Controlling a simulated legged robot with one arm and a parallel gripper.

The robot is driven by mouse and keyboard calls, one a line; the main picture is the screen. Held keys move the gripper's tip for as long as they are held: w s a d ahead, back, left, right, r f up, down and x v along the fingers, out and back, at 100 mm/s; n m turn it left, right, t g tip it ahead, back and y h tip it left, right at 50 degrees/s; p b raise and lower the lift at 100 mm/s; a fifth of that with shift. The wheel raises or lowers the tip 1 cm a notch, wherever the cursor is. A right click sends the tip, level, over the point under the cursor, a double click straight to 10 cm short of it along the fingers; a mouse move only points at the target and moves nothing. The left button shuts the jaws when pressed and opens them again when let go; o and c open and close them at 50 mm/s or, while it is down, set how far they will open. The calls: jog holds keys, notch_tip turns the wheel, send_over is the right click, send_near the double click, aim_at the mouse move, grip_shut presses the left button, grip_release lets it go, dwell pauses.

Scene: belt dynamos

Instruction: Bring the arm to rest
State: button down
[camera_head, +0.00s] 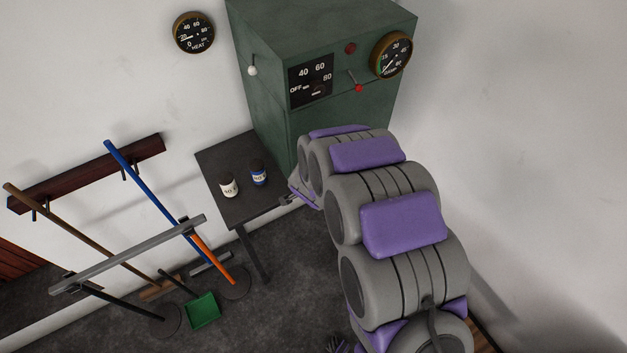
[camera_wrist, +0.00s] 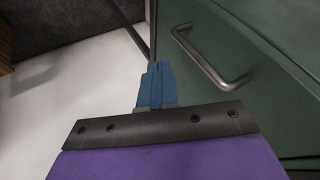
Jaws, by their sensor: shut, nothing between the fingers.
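My arm, in grey and purple, extends from the lower right of the head view up toward the green cabinet (camera_head: 300,120). My gripper (camera_wrist: 155,80) shows in the wrist view with its blue fingers together and nothing between them. In the head view the gripper end is small and partly hidden beside the right edge of the small dark table (camera_head: 215,158). In the wrist view the fingers point toward a green cabinet front with a metal bar handle (camera_wrist: 212,60), which lies to their right. I cannot tell the exact gap between them.
Two small jars, one white (camera_head: 228,186) and one blue (camera_head: 258,173), stand on the table. The cabinet carries gauges and levers. A rack (camera_head: 130,255) with broom handles and a green dustpan (camera_head: 203,310) stand at the left. The right wall is bare.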

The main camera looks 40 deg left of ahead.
jog(key=s+d+r+n+g+b, duration=0.1)
jog(key=s+d+r+b, duration=0.2)
jog(key=d, duration=0.5)
jog(key=s+d+r+n+g+b, duration=0.1)
jog(key=d+r+g+b, duration=0.15)
jog(key=d+b, duration=0.4)
jog(key=s+d+r+n+g+b, duration=0.1)
jog(key=s+d+r+b, duration=0.15)
jog(key=d, duration=0.65)
jog(key=s+d+f+g+h+b, duration=0.1)
jog(key=s+d+b, duration=0.3)
jog(key=s+d, duration=0.5)
jog(key=s+d+f+g+h+b, duration=0.2)
jog(key=s+d+h+b, duration=0.1)
jog(key=s+d, duration=0.7)
jog(key=d+b, duration=0.1)
jog(key=d, duration=0.3)
jog(key=shift+s+b, duration=0.15)
jog(key=shift+b, duration=0.2)
jog(key=shift+f+g, duration=0.1)
jog(key=shift+g, duration=0.15)
